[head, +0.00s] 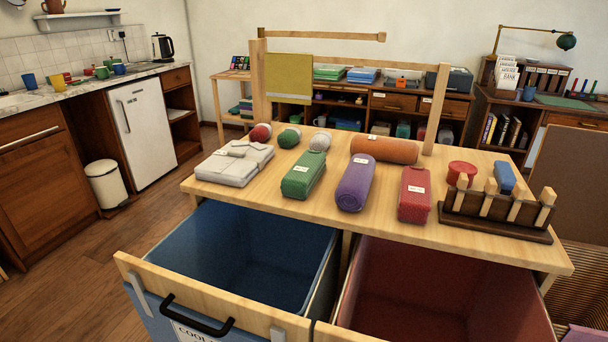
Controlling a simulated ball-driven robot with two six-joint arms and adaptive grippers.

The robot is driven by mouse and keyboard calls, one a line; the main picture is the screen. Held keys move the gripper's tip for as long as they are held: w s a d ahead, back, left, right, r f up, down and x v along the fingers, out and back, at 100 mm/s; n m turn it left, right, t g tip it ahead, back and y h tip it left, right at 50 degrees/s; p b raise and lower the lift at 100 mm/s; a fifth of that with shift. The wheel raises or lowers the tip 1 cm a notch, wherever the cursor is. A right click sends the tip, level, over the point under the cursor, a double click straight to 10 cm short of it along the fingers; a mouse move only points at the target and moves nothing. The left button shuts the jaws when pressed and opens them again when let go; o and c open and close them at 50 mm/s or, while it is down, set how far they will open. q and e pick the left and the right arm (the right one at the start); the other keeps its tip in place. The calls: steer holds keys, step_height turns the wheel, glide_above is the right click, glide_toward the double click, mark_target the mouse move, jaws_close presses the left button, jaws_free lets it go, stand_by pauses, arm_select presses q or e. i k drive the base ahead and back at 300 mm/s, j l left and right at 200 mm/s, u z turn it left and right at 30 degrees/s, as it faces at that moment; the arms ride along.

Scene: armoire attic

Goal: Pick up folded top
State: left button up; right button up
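A pale grey folded top (234,163) lies flat at the left end of the wooden table top (262,196). It has a collar-like fold on its upper side and a small white label. Its near edge lies close to the table's front left edge. Neither of my grippers shows in the head view, so nothing is seen touching the folded top.
Rolled or folded cloths in green (303,175), purple (355,183), red (414,194) and orange (385,149) lie to its right. Sock-like balls (289,138) sit behind. A dark peg rack (495,213) stands at right. Open blue (258,232) and red (440,290) drawers extend in front.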

mark_target(300, 180)
steer(key=l+u, duration=0.2)
steer(key=l, duration=0.25)
steer(key=k+l+u, duration=0.2)
steer(key=l, duration=0.25)
steer(key=l+u, duration=0.2)
steer(key=l, duration=0.25)
steer(key=k+l+u, duration=0.25)
steer(key=l, duration=0.15)
steer(key=k+l+u, duration=0.2)
steer(key=l, duration=0.2)
steer(key=i, duration=0.05)
